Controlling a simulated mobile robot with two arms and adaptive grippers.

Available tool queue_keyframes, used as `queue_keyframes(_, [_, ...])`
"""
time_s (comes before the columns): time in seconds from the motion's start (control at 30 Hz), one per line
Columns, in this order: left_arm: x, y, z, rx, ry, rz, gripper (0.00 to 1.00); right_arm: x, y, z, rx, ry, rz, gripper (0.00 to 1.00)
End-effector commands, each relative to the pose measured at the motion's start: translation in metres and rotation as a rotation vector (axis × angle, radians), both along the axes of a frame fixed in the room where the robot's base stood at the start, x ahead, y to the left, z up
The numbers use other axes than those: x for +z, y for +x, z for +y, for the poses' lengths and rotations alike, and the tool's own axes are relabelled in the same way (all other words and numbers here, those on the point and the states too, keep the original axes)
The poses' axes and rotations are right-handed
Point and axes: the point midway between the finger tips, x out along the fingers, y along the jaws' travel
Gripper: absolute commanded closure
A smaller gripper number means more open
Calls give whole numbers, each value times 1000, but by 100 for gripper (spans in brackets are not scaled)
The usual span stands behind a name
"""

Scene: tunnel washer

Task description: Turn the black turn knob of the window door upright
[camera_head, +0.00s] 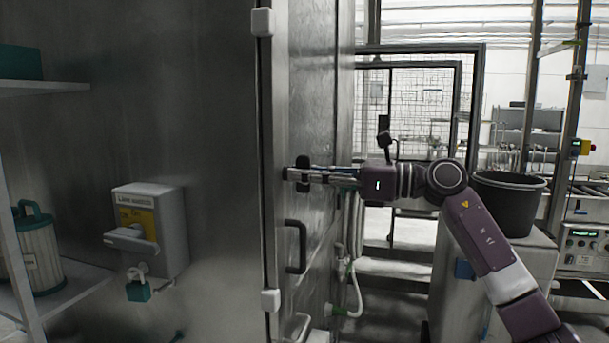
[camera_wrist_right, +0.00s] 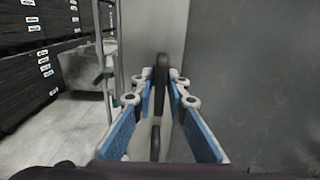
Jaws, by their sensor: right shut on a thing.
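The black turn knob (camera_head: 303,162) sits on the steel door (camera_head: 312,80), above a black bar handle (camera_head: 296,247). My right gripper (camera_head: 291,174) reaches in from the right, and its fingers hide the knob's middle. Dark knob parts show above and below the fingers. In the right wrist view the knob (camera_wrist_right: 161,75) stands long and vertical between the two blue-padded fingers (camera_wrist_right: 160,88), which are closed on it. The knob looks upright in both views. The handle (camera_wrist_right: 155,143) shows below it there. My left gripper is not in view.
A grey lockable switch box (camera_head: 150,228) is on the left steel wall. A shelf with a striped canister (camera_head: 38,250) stands at far left. A dark bucket (camera_head: 508,203) stands on a steel block at right. A mesh fence (camera_head: 420,110) is behind.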

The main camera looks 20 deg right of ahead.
Motion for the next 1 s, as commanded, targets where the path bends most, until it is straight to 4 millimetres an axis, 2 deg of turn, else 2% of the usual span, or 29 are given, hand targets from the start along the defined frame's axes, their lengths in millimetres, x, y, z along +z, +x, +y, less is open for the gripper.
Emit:
queue_keyframes(0.07, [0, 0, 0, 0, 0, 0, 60, -4, 0, 1, 3, -5, 5, 100])
queue_keyframes(0.1, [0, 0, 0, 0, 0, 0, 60, -3, 0, 1, 3, -5, 5, 82])
queue_keyframes(0.2, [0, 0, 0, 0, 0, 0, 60, -3, 0, 1, 2, -4, 4, 74])
queue_keyframes(0.57, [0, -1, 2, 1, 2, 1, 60, -1, -4, -6, -1, 0, 2, 74])
queue_keyframes(1.0, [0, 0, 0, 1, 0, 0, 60, -2, -51, -77, -2, -3, 4, 74])
